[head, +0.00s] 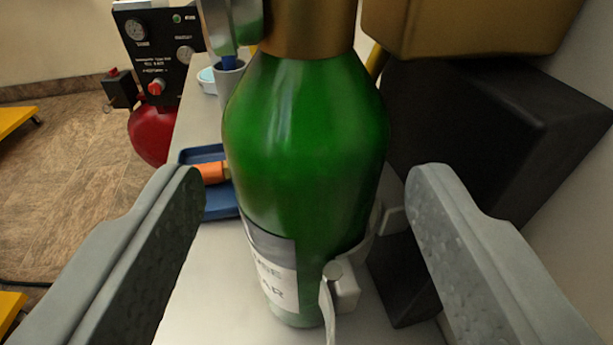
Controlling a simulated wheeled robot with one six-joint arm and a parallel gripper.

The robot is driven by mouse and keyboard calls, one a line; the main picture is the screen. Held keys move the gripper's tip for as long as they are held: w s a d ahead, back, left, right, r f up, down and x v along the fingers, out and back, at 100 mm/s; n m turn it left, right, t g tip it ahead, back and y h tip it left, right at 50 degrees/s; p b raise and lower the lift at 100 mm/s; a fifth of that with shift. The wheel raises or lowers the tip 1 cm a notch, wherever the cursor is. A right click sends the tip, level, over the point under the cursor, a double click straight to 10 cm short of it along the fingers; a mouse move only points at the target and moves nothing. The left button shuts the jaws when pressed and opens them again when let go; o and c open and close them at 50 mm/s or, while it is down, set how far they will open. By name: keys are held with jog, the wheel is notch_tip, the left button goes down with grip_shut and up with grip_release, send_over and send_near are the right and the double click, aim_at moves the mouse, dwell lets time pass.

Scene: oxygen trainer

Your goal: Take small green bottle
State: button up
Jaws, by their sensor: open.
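The small green bottle (308,140) stands upright in the middle of the head view, with a gold collar (308,25) at its top and a white and grey label low on its left side. Its top is cut off by the frame. My gripper (308,185) is open, with one grey finger on each side of the bottle. A gap shows between each finger and the glass in the picture. A pale clip or bracket (346,287) sits against the bottle's lower right side.
A blue tray (222,207) with an orange item lies behind the bottle on the left. A black box (500,120) and a gold block (470,25) crowd the right by the wall. A black gauge panel (158,55) and red tank (150,133) stand further back left.

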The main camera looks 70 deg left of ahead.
jog(key=shift+r+x, duration=0.15)
jog(key=shift+x, duration=1.15)
jog(key=shift+r+x, duration=0.1)
jog(key=shift+x, duration=1.25)
jog(key=shift+c, duration=0.4)
grip_shut()
